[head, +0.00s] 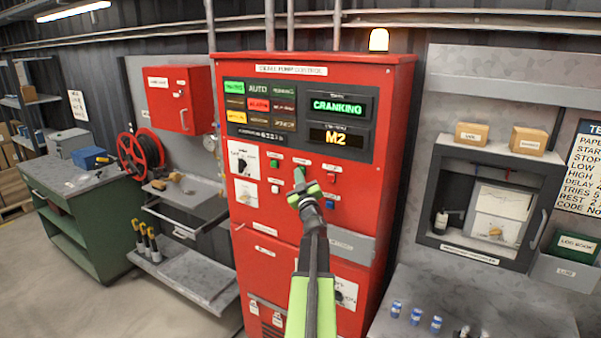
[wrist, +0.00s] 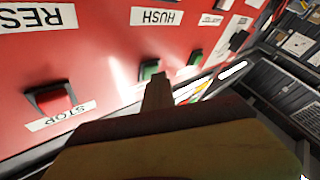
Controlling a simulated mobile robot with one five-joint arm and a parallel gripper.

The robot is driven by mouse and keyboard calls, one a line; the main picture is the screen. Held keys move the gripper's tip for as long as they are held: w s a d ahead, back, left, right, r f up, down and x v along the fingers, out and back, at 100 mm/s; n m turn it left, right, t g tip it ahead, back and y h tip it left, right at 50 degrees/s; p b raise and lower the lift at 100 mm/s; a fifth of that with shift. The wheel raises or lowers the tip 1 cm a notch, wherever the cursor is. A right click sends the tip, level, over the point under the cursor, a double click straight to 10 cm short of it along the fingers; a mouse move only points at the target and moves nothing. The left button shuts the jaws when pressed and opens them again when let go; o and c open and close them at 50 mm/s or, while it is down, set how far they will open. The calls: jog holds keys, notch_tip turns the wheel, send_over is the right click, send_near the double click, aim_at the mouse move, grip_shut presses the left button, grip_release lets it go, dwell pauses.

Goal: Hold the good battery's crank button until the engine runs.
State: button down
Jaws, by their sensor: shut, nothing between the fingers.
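The red pump controller (head: 290,225) stands ahead. Its upper display (head: 339,106) reads CRANKING in green, and the lower display (head: 337,138) reads M2 in amber. My gripper (head: 300,177) is shut and empty, with its tips at the row of push buttons. In the wrist view the shut tips (wrist: 160,76) overlap the edge of a green button (wrist: 149,69). I cannot tell whether they press it. A second green button (wrist: 195,57) lies to the right, and a red button (wrist: 54,99) labelled STOP to the left. I cannot read a crank label; my gripper hides part of the panel.
Status lamps (head: 258,104) glow green, red and amber. A grey bench (head: 490,305) with blue cans stands at right. A grey shelf unit (head: 185,275) and a green workbench (head: 78,225) stand at left.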

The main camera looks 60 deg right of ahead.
jog(key=shift+a, duration=1)
jog(key=a, duration=0.4)
jog(key=shift+a, duration=0.4)
